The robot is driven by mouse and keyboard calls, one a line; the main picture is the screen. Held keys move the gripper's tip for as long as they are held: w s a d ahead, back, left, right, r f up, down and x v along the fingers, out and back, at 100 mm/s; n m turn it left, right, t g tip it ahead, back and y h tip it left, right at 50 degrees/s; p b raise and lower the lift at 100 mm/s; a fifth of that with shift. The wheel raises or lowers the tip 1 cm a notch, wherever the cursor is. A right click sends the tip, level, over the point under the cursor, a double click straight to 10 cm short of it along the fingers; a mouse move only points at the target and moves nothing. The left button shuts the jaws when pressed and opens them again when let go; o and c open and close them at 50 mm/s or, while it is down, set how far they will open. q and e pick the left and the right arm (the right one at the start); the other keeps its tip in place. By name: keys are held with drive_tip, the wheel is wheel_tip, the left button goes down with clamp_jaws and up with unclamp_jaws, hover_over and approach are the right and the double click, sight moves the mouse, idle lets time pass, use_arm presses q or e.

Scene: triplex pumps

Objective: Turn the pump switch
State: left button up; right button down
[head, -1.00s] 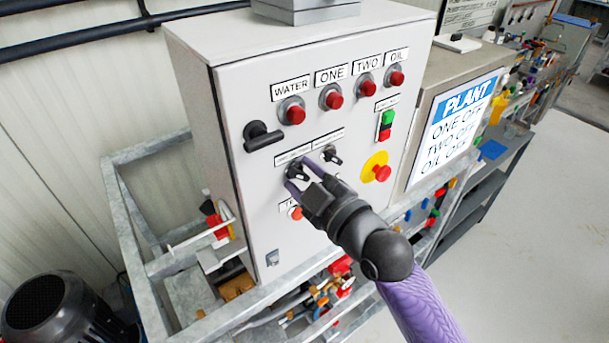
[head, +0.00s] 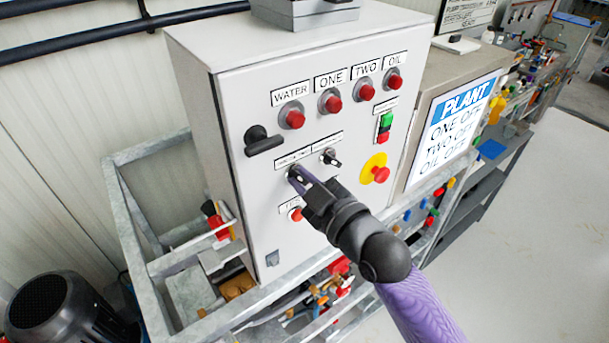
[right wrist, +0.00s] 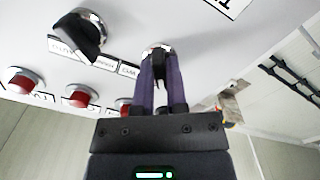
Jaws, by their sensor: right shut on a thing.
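The control cabinet (head: 235,100) has two black selector switches with white labels above them. My right gripper (head: 300,177) is shut on the left selector switch (head: 292,173), which the fingers partly hide in the head view. In the right wrist view the purple fingers (right wrist: 160,82) stand on both sides of the black knob (right wrist: 158,54). The other selector switch (head: 330,157) is free, to the right; it also shows at the upper left of the right wrist view (right wrist: 80,34). My left gripper is not in view.
Several red buttons (head: 333,101) sit above the switches. A black door handle (head: 263,140) is at the left. A red emergency stop on a yellow plate (head: 377,170) and a green and red button pair (head: 384,127) are to the right. A metal frame (head: 165,262) surrounds the cabinet's base.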

drive_tip(key=m+p, duration=0.1)
drive_tip(key=m, duration=0.2)
drive_tip(key=shift+r+m+p, duration=0.1)
drive_tip(key=shift+m+p, duration=0.2)
drive_tip(key=shift+p, duration=0.1)
drive_tip(key=m+p, duration=0.1)
drive_tip(key=m, duration=0.3)
drive_tip(key=shift+m+p, duration=0.3)
drive_tip(key=m+p, duration=0.1)
drive_tip(key=m, duration=0.2)
drive_tip(key=shift+m, duration=2.2)
drive_tip(key=c, duration=0.7)
unclamp_jaws()
drive_tip(key=shift+o, duration=0.2)
